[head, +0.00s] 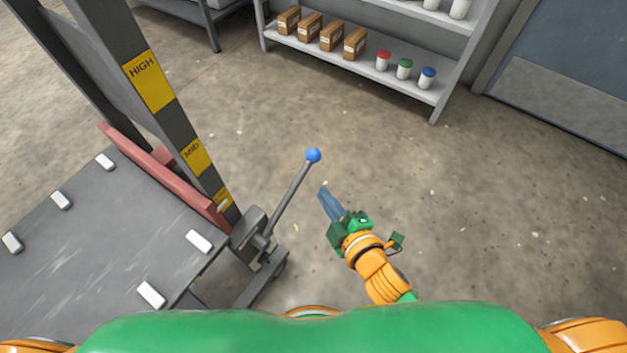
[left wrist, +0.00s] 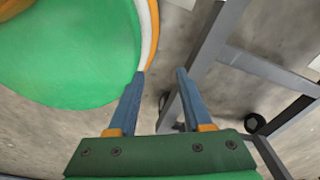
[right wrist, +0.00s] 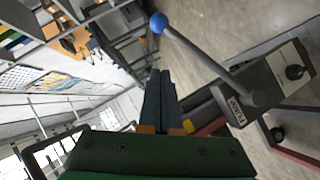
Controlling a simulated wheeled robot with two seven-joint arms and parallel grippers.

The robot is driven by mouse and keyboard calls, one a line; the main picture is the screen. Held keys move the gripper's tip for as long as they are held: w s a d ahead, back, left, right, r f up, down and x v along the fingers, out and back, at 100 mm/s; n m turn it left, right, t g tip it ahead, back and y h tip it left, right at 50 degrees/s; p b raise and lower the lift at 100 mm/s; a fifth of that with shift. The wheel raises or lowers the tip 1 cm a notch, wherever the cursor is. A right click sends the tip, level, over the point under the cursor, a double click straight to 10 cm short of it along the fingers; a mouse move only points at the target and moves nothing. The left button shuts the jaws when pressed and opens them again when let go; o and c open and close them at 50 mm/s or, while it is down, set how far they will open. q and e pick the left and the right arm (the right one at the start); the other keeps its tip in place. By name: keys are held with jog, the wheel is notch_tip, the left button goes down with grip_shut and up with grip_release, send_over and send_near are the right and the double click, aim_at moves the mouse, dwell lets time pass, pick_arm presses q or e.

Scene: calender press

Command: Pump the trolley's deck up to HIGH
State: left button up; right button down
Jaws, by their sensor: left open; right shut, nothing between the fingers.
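The trolley's grey deck (head: 90,235) is at the left of the head view, with several white pads on it. Its red carriage bar (head: 165,175) meets a mast with yellow labels HIGH (head: 149,80), MID (head: 195,156) and a lowest, partly hidden one (head: 223,200). The deck stands low, near that lowest label. The pump lever (head: 290,194) rises tilted from the pump box (head: 255,235) to a blue knob (head: 313,155). My right gripper (head: 324,192) is shut and empty, right of the lever and apart from it. My left gripper (left wrist: 160,76) is open and empty near grey bars.
A shelf (head: 350,65) with cartons and small capped jars stands at the back. A blue-grey door (head: 570,70) is at the right. Bare floor (head: 480,220) lies right of the trolley. The pump box (right wrist: 250,105) also shows a dark knob (right wrist: 295,72) in the right wrist view.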

pick_arm(q)
jog(key=shift+t, duration=0.4)
jog(key=shift+w+a+f+b, duration=0.35)
jog(key=shift+w+f+b, duration=0.1)
jog(key=shift+f+b, duration=0.15)
jog(key=shift+w+a+f+b, duration=0.3)
jog(key=shift+w+f+b, duration=0.15)
jog(key=shift+f+b, duration=0.2)
jog(key=shift+w+a+f+b, duration=0.35)
jog(key=shift+w+f+b, duration=0.1)
jog(key=shift+f+b, duration=0.15)
pick_arm(e)
jog(key=d+x, duration=0.2)
jog(key=x, duration=1)
jog(key=shift+w+f, duration=0.5)
jog(key=shift+w, duration=0.2)
pick_arm(q)
jog(key=shift+s, duration=0.1)
pick_arm(e)
jog(key=shift+d, duration=0.1)
